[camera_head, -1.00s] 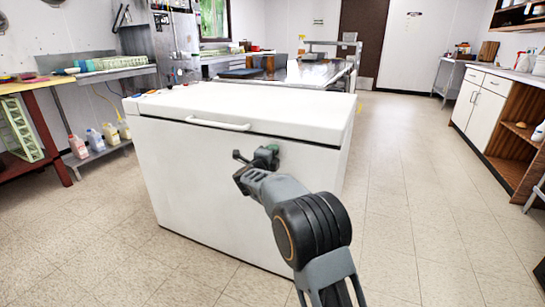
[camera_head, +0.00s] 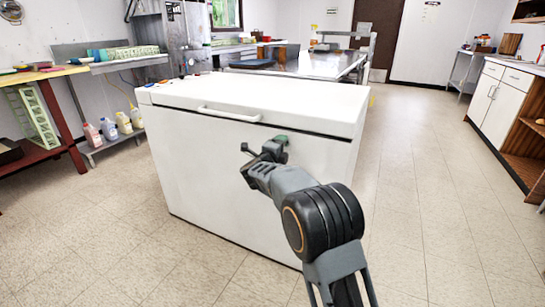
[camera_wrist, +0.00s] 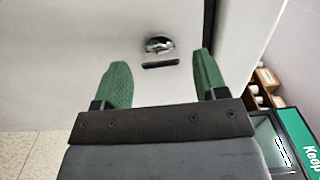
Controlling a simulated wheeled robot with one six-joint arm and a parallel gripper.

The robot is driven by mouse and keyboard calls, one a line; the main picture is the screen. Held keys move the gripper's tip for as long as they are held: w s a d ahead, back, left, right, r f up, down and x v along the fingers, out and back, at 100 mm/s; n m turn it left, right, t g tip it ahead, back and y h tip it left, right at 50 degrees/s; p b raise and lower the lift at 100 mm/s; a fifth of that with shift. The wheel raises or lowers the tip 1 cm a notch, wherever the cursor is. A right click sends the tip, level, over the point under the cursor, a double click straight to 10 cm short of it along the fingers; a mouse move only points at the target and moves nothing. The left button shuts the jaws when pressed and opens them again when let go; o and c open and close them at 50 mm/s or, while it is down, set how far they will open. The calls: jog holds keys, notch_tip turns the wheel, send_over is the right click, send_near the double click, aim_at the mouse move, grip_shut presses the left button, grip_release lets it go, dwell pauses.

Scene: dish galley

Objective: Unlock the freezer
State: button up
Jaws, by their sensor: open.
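The freezer (camera_head: 210,165) is a white chest with its lid (camera_head: 290,98) down and a white bar handle (camera_head: 229,114) on the front edge. In the wrist view, a round shiny lock (camera_wrist: 159,44) sits on the white front (camera_wrist: 40,70), with a dark slot-like mark (camera_wrist: 160,64) just below it. My gripper (camera_head: 270,150) is at the upper right of the freezer front. In the wrist view my gripper (camera_wrist: 162,72) is open, its two green fingers either side of the lock and nothing between them. Whether the fingertips touch the front I cannot tell. The lock is hidden in the head view.
A red-legged table (camera_head: 55,125) and a shelf with several bottles (camera_head: 108,128) stand left of the freezer. A metal counter (camera_head: 310,64) is behind it. White cabinets (camera_head: 500,95) stand at the right. The tiled floor (camera_head: 430,190) between is clear.

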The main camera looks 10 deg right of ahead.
jog(key=p+v, duration=0.2)
jog(key=v, duration=1)
jog(key=shift+p, duration=0.3)
jog(key=shift+s+a, duration=0.1)
jog(key=shift+s, duration=0.05)
jog(key=shift+r, duration=0.1)
jog(key=s+a+r+n+y+p, duration=0.1)
jog(key=s+r+n+y+p, duration=0.2)
jog(key=r+n+y+p, duration=0.5)
jog(key=s+r+n+y+p, duration=0.35)
jog(key=r+n+p, duration=0.35)
jog(key=r+p, duration=0.6)
jog(key=s+d+r+n+g+p, duration=0.2)
jog(key=s+p, duration=0.3)
jog(key=s, duration=0.3)
jog(key=s+d+r+n+g+p, duration=0.3)
jog(key=s+n+g+p, duration=0.2)
jog(key=s, duration=0.3)
jog(key=s+d+r+n+g+p, duration=0.3)
jog(key=s+g+p, duration=0.1)
jog(key=s, duration=0.3)
jog(key=shift+s+d+r+n+h+p, duration=0.2)
jog(key=shift+s+n+h+p, duration=0.1)
jog(key=shift+s+h+p, duration=0.25)
jog(key=shift+w, duration=0.15)
jog(key=shift+c, duration=0.4)
